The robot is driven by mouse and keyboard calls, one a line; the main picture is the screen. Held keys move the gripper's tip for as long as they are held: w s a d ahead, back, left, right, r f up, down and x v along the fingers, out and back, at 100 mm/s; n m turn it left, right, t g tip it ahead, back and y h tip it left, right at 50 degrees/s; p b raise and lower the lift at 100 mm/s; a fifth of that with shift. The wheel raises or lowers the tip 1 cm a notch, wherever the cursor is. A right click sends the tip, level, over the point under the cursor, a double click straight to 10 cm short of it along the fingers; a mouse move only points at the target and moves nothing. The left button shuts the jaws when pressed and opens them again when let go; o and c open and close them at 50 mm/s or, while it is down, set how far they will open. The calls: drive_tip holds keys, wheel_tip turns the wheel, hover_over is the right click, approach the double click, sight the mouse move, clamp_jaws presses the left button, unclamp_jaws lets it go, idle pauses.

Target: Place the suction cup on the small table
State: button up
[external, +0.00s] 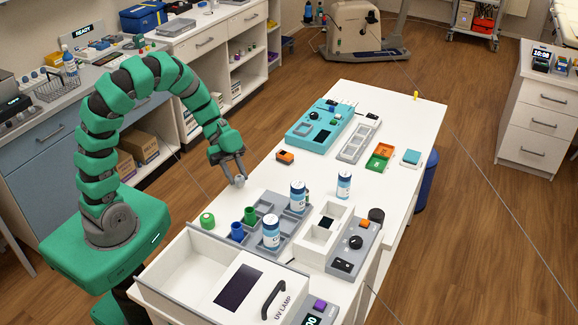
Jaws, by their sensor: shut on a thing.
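My green arm reaches over from the left, and my gripper (236,177) points down above the near-left edge of the long white table (424,118). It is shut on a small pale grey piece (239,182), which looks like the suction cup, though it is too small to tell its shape. The piece seems to be above the table's left edge; its height over the top cannot be told. The long white table is the only table under my gripper; whether it is the small table is not certain.
A UV lamp box (245,285) fills the near end. A teal panel (318,125) lies farther back. The far right corner is mostly clear.

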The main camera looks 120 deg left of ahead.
wheel_tip(320, 180, down, 4)
drive_tip(key=shift+r+b, duration=0.25)
drive_tip(key=shift+b, duration=0.3)
drive_tip(key=shift+r, duration=0.1)
drive_tip(key=o, duration=0.9)
drive_tip(key=shift+o, duration=0.2)
drive_tip(key=p+v, duration=0.2)
drive_tip(key=v, duration=1)
drive_tip(key=shift+p, duration=0.4)
